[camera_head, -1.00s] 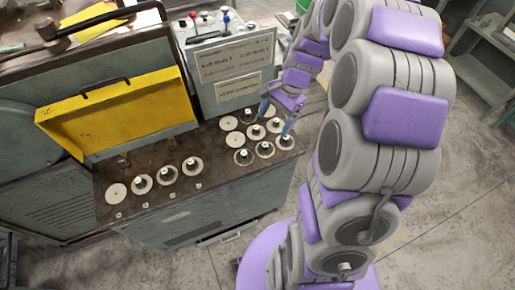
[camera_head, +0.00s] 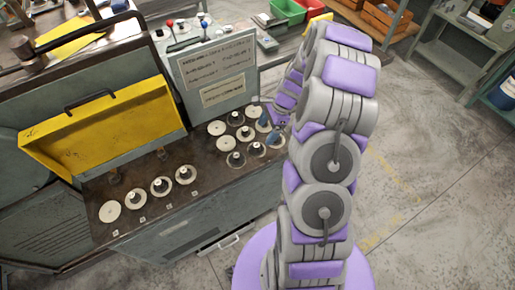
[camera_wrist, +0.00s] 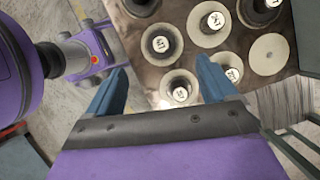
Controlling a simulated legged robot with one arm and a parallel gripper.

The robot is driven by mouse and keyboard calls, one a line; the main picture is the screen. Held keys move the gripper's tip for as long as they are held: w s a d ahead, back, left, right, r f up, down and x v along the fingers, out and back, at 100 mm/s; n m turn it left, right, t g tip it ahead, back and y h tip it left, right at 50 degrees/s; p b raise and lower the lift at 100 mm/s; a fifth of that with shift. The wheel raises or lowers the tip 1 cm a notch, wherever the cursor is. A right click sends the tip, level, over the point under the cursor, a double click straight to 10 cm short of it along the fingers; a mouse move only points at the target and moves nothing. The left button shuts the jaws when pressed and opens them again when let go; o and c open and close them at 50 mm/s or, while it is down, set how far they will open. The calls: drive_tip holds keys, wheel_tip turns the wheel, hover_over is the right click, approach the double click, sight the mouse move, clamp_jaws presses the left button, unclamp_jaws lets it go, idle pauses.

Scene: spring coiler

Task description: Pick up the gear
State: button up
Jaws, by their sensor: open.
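Several pale round gears, many with dark hubs and white tops, lie on the brown top of the machine. One group (camera_head: 226,143) is at the right and a row (camera_head: 161,187) is at the left front. My gripper (camera_head: 268,128) is over the right edge of the right group. In the wrist view my gripper (camera_wrist: 162,76) is open, with two blue fingers apart and nothing held. A gear with a labelled hub (camera_wrist: 180,93) shows between the fingers, nearer the right one. Another gear (camera_wrist: 160,44) lies beyond it. The right finger partly hides a third gear (camera_wrist: 232,73).
A yellow panel (camera_head: 100,130) and a grey sign box (camera_head: 217,75) rise behind the gears. A hammer (camera_head: 40,40) rests at the upper left. Green and red bins (camera_head: 285,10) stand at the back. Open concrete floor (camera_head: 420,150) lies to the right.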

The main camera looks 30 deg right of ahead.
sight(257, 145)
drive_tip(key=x, duration=0.2)
drive_tip(key=a+x, duration=0.1)
drive_tip(key=x, duration=0.2)
drive_tip(key=shift+d+r+b, duration=0.1)
drive_tip(key=shift+r+b, duration=0.1)
drive_tip(key=shift+b, duration=0.1)
drive_tip(key=x, duration=0.2)
drive_tip(key=d+b+x, duration=0.1)
drive_tip(key=x, duration=0.1)
drive_tip(key=shift+w+a+f, duration=0.15)
drive_tip(key=shift+w+f, duration=0.05)
drive_tip(key=shift+f, duration=0.35)
drive_tip(key=shift+a+f, duration=0.15)
drive_tip(key=shift+a, duration=0.15)
drive_tip(key=shift+c, duration=0.7)
drive_tip(key=c, duration=1.2)
